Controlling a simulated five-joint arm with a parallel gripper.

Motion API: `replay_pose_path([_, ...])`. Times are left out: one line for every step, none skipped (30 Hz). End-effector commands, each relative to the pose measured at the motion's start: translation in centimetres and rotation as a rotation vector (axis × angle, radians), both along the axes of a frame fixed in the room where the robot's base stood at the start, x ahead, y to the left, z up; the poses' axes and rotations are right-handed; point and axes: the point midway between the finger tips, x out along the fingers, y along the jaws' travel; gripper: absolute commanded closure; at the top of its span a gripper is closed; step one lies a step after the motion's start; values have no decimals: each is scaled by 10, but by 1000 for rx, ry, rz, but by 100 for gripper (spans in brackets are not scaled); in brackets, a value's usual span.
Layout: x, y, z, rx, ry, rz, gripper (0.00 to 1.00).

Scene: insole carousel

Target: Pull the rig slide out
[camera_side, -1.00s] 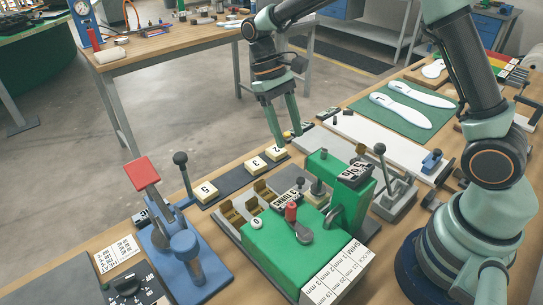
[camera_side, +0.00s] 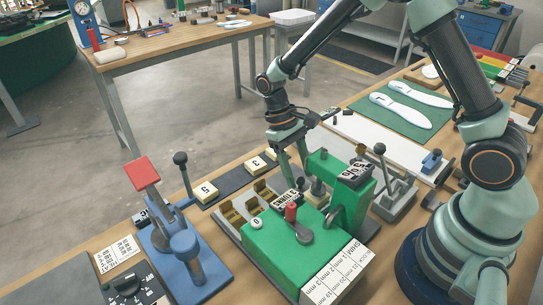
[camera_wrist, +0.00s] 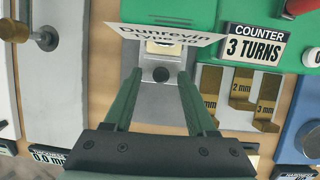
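The green rig (camera_side: 285,245) stands on the bench in the side view. In the wrist view its slide (camera_wrist: 142,100) looks like a grey metal plate with a round dark knob (camera_wrist: 160,74), under a "Dunrevin Type 40" label (camera_wrist: 165,34). My gripper (camera_side: 297,177) is low over the rig's far end, beside the "3 TURNS" counter. In the wrist view my gripper (camera_wrist: 160,76) is open, with one green finger on each side of the knob and gaps between. I cannot tell whether the fingers reach down to knob height. The fingers partly hide the slide.
A "3 TURNS" counter (camera_wrist: 255,46) and brass shim pieces (camera_wrist: 241,88) sit close right of my fingers in the wrist view. A blue press with a red handle (camera_side: 141,173) stands left. Numbered blocks (camera_side: 204,191) lie on a dark strip beyond the rig.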

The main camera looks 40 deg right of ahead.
Motion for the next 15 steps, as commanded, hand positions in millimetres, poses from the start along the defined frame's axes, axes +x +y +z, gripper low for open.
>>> replay_pose_path([0,0,0,0,0,0,59])
replay_pose_path([0,0,0,0,0,0,70])
replay_pose_path([0,0,0,0,0,0,85])
replay_pose_path([0,0,0,0,0,0,97])
replay_pose_path([0,0,0,0,0,-1,100])
replay_pose_path([0,0,0,0,0,-1,100])
replay_pose_path([0,0,0,1,0,-1,100])
replay_pose_path([0,-1,0,0,0,-2,100])
replay_pose_path([0,-1,1,0,0,-2,100])
replay_pose_path([0,-1,1,0,0,-2,100])
replay_pose_path([0,-1,1,0,1,-3,100])
replay_pose_path([0,-1,1,0,1,-3,100])
replay_pose_path([0,-1,1,0,1,-3,100])
replay_pose_path([0,-1,1,-1,1,-4,100])
replay_pose_path([0,-2,1,0,1,-5,100])
